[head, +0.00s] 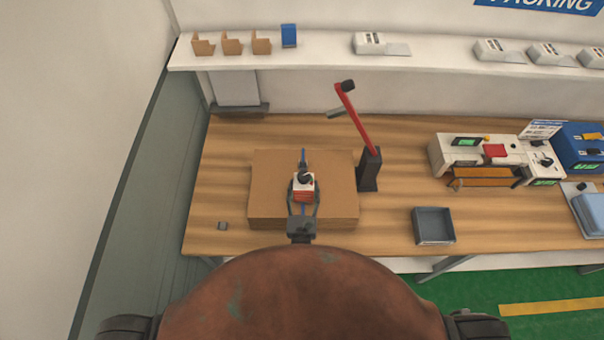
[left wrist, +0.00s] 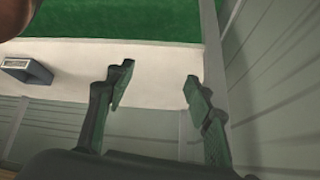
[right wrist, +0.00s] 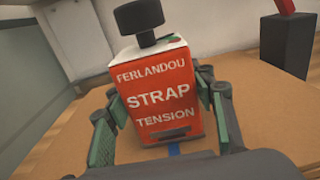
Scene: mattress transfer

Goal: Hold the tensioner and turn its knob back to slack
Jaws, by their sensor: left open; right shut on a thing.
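The strap tensioner (head: 303,192) is a red and white box with a black knob (head: 304,177) on top. It sits upright over the brown cardboard stack (head: 269,198). My right gripper (head: 303,188) is shut on its sides. In the right wrist view the tensioner (right wrist: 160,98) shows its lettered red face between the pads, with the knob (right wrist: 139,17) clear above them. A blue strap (right wrist: 174,149) shows at its base. My left gripper (left wrist: 160,78) is open and empty in the left wrist view, away from the tensioner; it is out of the head view.
A red lever (head: 357,118) on a dark post (head: 369,170) stands right of the cardboard. A grey tray (head: 433,225) and several machines (head: 490,155) are further right on the wooden table (head: 225,160).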

